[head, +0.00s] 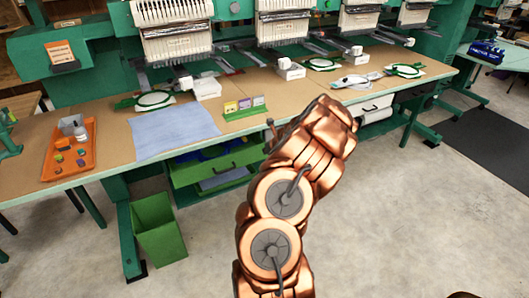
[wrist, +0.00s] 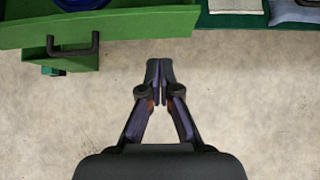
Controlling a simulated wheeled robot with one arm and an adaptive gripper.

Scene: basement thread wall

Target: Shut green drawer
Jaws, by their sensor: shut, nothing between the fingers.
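The green drawer (head: 212,165) stands pulled out under the long work table in the head view, with blue things inside and a dark handle on its front. In the wrist view the green drawer (wrist: 130,25) fills the upper left, its black handle (wrist: 72,46) facing down the picture. My gripper (wrist: 158,72) is shut and empty over bare floor, below and right of the drawer front in the picture, apart from it. In the head view my arm hides the gripper and lies close to the drawer's right end.
A green bin (head: 158,230) stands on the floor left of the drawer. The table (head: 105,130) holds an orange tray (head: 68,158), a blue cloth (head: 175,130) and embroidery hoops. A white drawer unit (head: 372,108) is at right. The floor (head: 400,220) at right is clear.

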